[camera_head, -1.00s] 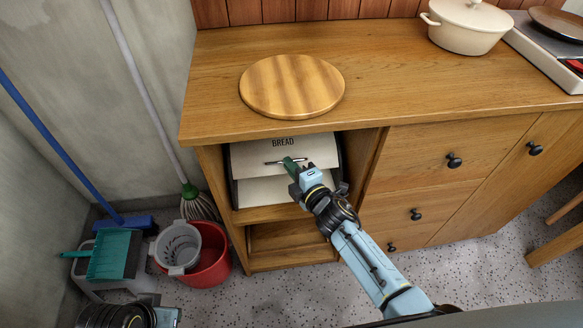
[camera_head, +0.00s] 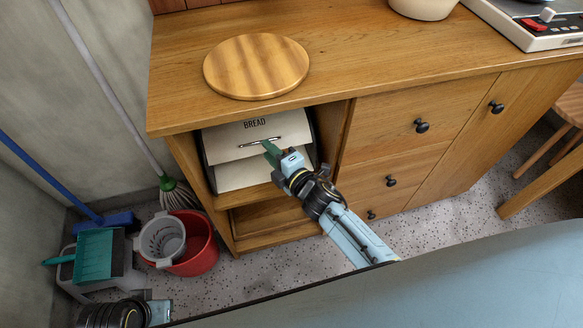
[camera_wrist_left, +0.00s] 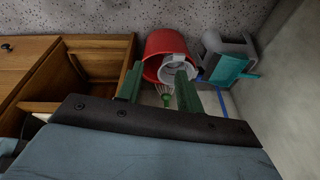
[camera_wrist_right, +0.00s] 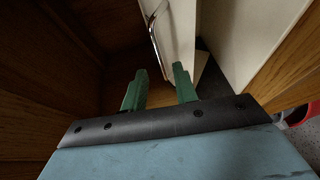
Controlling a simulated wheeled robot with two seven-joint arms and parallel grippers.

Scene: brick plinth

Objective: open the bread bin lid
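The bread bin (camera_head: 229,174) sits in the open upper niche of the wooden cabinet. Its cream lid (camera_head: 226,139) carries the word BREAD and a thin metal handle (camera_head: 259,142). My right gripper (camera_head: 269,148) is at the handle's right end. In the right wrist view its green fingers (camera_wrist_right: 160,70) are apart and empty, with the handle (camera_wrist_right: 154,40) beyond the tips. My left gripper's fingers (camera_wrist_left: 160,72) are apart and empty, low at the left, away from the bin.
A round wooden board (camera_head: 256,66) lies on the cabinet top (camera_head: 340,55). Drawers with black knobs (camera_head: 421,126) are right of the niche.

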